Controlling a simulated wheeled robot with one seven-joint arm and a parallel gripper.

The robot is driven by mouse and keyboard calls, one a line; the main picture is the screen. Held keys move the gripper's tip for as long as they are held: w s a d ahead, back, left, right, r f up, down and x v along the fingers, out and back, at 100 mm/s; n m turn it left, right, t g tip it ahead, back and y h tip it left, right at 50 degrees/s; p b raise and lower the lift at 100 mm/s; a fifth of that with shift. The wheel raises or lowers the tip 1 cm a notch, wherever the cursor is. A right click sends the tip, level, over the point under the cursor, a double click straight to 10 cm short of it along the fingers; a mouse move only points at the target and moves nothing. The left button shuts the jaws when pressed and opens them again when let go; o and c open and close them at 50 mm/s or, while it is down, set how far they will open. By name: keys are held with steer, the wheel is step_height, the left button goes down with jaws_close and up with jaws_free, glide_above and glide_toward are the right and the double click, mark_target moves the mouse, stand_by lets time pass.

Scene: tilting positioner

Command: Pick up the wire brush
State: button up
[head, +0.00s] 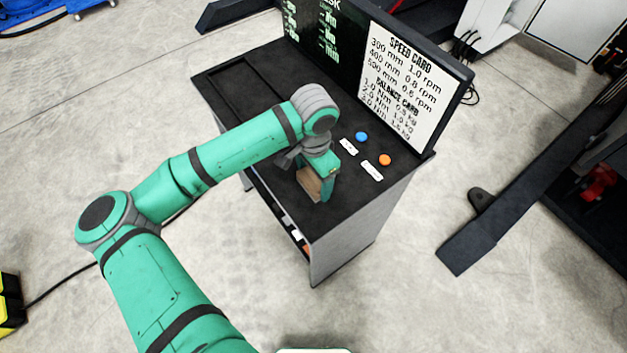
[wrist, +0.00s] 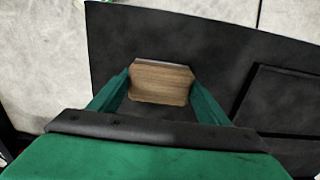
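The wire brush shows as a brown wooden block (wrist: 160,84) in the wrist view; its bristles are not clear to see. In the head view its wooden side (head: 309,184) shows under my gripper, at the near part of the black desk top. My gripper (wrist: 160,88) points down, with one green finger on each side of the block. The block fills the gap and both fingers appear to touch it. In the head view my gripper (head: 316,186) partly hides the brush. I cannot tell whether the brush rests on the desk or is slightly above it.
The black desk (head: 350,205) has a blue button (head: 361,137) and an orange button (head: 385,160) with white labels right of my gripper. A board with a white speed card (head: 400,80) stands along its back. A recessed tray (head: 240,85) lies at left.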

steer(key=shift+r, duration=0.1)
steer(key=shift+r, duration=0.2)
step_height(320, 180, up, 2)
steer(key=shift+r, duration=0.1)
steer(key=d+r, duration=0.1)
steer(key=s+d+r, duration=0.1)
steer(key=r, duration=0.1)
steer(key=s+d+r, duration=0.1)
steer(key=r, duration=0.1)
steer(key=shift+s+d+r, duration=0.15)
steer(key=shift+d, duration=0.1)
steer(key=s+d+r, duration=0.5)
steer(key=d, duration=0.3)
steer(key=shift+s, duration=0.3)
